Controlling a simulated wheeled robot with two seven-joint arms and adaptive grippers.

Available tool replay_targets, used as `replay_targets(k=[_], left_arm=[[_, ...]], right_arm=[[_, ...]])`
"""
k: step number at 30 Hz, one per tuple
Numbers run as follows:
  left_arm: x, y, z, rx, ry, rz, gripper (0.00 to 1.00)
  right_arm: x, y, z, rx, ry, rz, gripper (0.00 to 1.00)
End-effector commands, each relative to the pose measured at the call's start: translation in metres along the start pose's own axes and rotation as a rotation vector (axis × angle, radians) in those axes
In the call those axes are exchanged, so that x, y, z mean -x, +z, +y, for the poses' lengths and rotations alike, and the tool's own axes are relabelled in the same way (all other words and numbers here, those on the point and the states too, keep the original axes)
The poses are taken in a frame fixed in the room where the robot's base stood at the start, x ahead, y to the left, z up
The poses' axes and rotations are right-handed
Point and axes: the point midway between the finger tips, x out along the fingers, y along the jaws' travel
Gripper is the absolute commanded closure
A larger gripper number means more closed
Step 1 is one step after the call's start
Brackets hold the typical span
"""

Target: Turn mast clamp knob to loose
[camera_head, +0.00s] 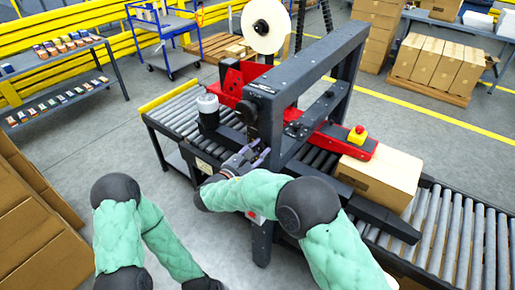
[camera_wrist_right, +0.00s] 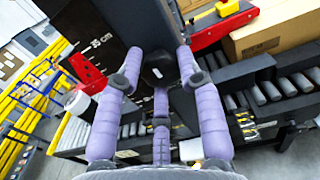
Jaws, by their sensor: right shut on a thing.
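The mast clamp knob (camera_wrist_right: 158,66) is a dark rounded knob in front of the machine's black upright, with a scale marked in cm beside it. My right gripper (camera_wrist_right: 158,76) has its purple fingers around the knob, one on each side and a third below, and is shut on it. In the head view the right gripper (camera_head: 256,156) is at the near side of the black upright (camera_head: 265,115); I cannot make out the knob there. My left arm shows at the lower left, but its gripper is out of view.
A cardboard box (camera_head: 381,178) sits on the roller conveyor (camera_head: 450,235) to the right, next to a red arm with a yellow-and-red button (camera_head: 357,135). A white-topped canister (camera_head: 208,110) stands left of the upright. Brown cartons (camera_head: 35,225) fill the lower left.

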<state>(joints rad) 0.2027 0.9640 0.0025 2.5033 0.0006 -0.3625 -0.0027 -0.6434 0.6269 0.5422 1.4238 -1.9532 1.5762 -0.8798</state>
Motion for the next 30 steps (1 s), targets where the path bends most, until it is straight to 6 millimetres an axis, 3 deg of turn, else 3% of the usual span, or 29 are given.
replay_targets(k=[1,15,30], left_arm=[[0.01,0.0,0.004,0.0,0.0,0.0,1.0],[0.07,0.003,0.025,0.0,0.0,0.0,1.0],[0.115,0.004,0.041,0.0,0.0,0.0,1.0]], right_arm=[[-0.001,0.009,0.0,0.021,-0.003,-0.006,0.96],[-0.002,0.013,0.002,0.425,-0.003,-0.01,0.96],[-0.002,0.013,0.005,0.895,-0.007,-0.011,0.96]])
